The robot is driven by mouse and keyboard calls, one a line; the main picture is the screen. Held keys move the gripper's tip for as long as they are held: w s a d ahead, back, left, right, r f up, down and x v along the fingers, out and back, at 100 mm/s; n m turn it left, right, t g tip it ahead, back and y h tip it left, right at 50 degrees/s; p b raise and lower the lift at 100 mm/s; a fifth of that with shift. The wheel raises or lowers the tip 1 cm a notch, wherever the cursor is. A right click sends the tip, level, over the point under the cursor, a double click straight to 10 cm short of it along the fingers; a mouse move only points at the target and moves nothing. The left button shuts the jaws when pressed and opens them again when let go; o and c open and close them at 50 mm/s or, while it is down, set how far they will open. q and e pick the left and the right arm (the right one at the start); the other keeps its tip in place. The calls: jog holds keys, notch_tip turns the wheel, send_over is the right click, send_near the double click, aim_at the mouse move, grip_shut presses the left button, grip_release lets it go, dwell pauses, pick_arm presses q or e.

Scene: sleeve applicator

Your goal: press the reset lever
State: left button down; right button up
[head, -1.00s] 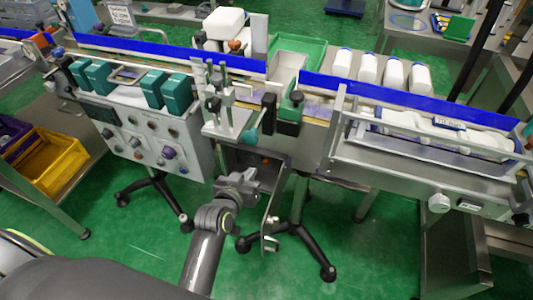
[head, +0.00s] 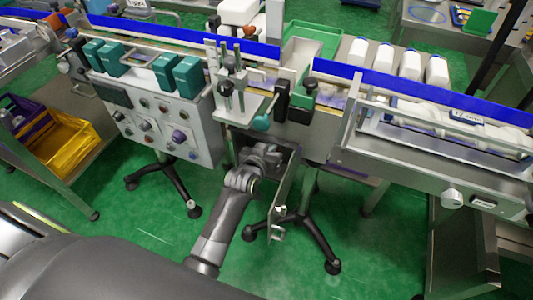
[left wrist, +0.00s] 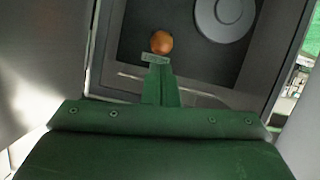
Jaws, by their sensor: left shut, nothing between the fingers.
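An orange ball knob (left wrist: 161,42), which looks like the end of the reset lever, shows in the left wrist view inside a dark recess. A small plate lies just below it in the picture, at the fingertips. My left gripper (left wrist: 158,62) is shut and empty, and its tip points at the knob. I cannot tell whether it touches. In the head view my left gripper (head: 264,154) reaches into an open cabinet under the conveyor, and the knob is hidden there. My right gripper is not in view.
The open cabinet door (head: 286,190) hangs to the right of my left arm. A grey round disc (left wrist: 225,12) sits right of the knob. A control panel (head: 165,125) is left of the cabinet. Conveyor guards (head: 420,92) run above. Wheeled stand feet are on the green floor.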

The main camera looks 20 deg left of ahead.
pick_arm(q)
jog(key=shift+w+f, duration=0.15)
jog(key=shift+w, duration=0.25)
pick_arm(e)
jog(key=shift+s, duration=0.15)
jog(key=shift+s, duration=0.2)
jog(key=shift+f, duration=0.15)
pick_arm(q)
jog(key=shift+f, duration=0.1)
jog(key=shift+s+f+t+b, duration=0.1)
jog(key=shift+t+b, duration=0.2)
jog(key=shift+b, duration=0.25)
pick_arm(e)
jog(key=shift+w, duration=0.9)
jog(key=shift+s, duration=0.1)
pick_arm(q)
jog(key=shift+f, duration=0.1)
